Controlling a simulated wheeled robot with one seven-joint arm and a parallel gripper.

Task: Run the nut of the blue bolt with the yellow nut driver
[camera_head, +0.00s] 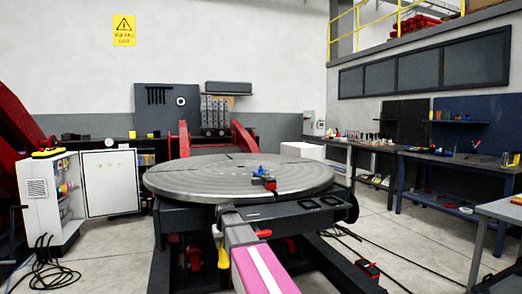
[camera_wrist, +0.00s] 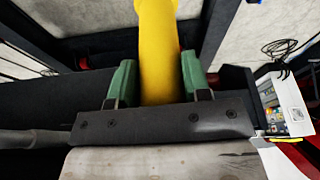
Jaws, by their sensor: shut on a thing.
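The yellow nut driver (camera_wrist: 157,40) stands between the green fingers of my gripper (camera_wrist: 158,78) in the wrist view. The gripper is shut on it, and its far end runs out of the top of that picture. In the head view a little of the yellow driver (camera_head: 221,253) shows beside my arm, below the front rim of the round table. A small blue part (camera_head: 261,172), which looks like the blue bolt, is on the table top. Its nut is too small to make out. The driver is apart from it.
The blue part sits on the large round grey table (camera_head: 190,180), beside a red and dark piece (camera_head: 270,184). The rest of the table top looks clear. A white cabinet (camera_head: 48,195) stands left, workbenches (camera_head: 455,160) stand right, and cables (camera_head: 55,268) lie on the floor.

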